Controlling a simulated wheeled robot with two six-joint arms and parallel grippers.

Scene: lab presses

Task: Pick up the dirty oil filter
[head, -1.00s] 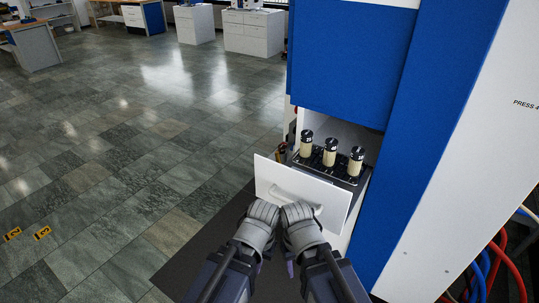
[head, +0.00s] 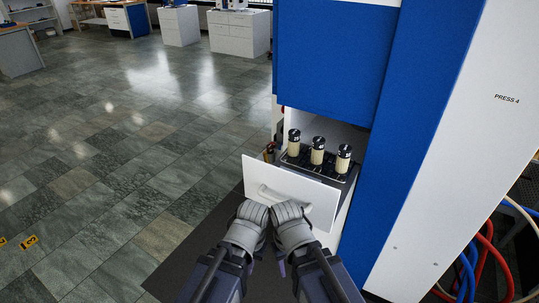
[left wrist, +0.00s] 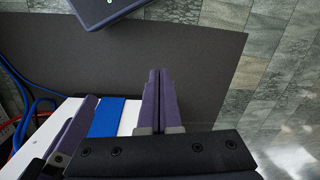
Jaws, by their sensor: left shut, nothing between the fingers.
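Three oil filters with black caps and cream bodies stand upright in a row in an open drawer: a left one (head: 294,143), a middle one (head: 318,150) and a right one (head: 343,158). I cannot tell which is dirty. My left gripper (left wrist: 157,100) is shut and empty in the left wrist view, over a dark mat. In the head view my two wrists are side by side, low in front of the drawer's white front panel (head: 312,195). The fingertips of both grippers are hidden there, so the right gripper's state does not show.
The drawer's handle (head: 278,197) is just above my wrists. The blue and white press (head: 330,60) rises behind and right of the drawer. Red and blue hoses (head: 480,265) hang at the lower right. The tiled floor (head: 110,150) on the left is open.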

